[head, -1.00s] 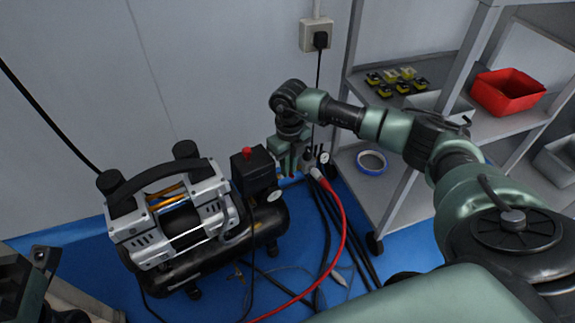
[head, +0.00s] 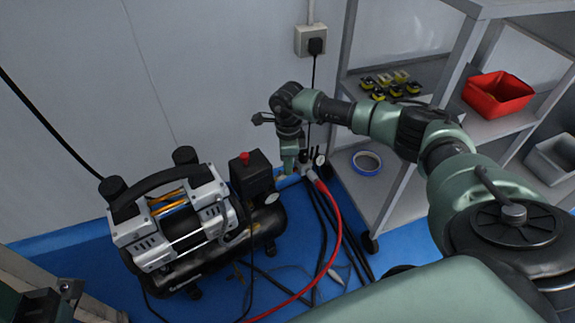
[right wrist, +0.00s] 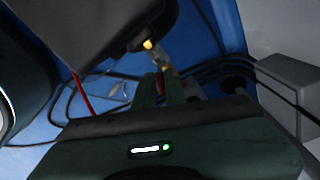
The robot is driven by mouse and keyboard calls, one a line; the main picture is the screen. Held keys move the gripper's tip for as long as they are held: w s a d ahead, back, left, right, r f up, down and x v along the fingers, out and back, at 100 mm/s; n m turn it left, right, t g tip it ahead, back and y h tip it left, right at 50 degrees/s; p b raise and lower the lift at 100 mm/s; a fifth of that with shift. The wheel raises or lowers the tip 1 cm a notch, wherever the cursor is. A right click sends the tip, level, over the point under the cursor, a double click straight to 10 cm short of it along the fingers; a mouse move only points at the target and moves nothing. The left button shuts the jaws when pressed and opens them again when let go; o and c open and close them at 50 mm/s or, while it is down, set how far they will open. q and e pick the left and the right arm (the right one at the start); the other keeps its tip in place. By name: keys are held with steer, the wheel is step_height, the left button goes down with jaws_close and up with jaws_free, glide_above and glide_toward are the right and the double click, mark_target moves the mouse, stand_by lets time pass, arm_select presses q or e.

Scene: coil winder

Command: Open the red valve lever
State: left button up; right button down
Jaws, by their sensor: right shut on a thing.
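My right gripper (head: 289,170) points down beside the outlet end of the air compressor (head: 175,215), near the wall. In the right wrist view its two fingers (right wrist: 159,90) are close together, with a small reddish piece, the red valve lever (right wrist: 160,84), between them. The lever is mostly hidden by the fingers, and I cannot make it out in the head view. A brass-coloured fitting (right wrist: 160,62) shows just beyond the fingertips. A dark green part at the head view's lower left looks like my left arm's end; its fingers do not show.
A red hose (head: 337,235) and several black hoses run down from the fittings to the blue floor. A grey shelf (head: 400,200) with a red bin (head: 498,93) stands at the right.

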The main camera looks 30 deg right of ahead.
steer(key=n, duration=0.3)
steer(key=d+n, duration=0.1)
steer(key=n, duration=0.1)
steer(key=shift+w, duration=0.4)
steer(key=shift+n, duration=0.3)
steer(key=shift+w, duration=0.1)
steer(key=shift+d, duration=0.1)
steer(key=c, duration=1.5)
jaws_free()
steer(key=shift+a+r, duration=0.1)
steer(key=shift+a, duration=0.1)
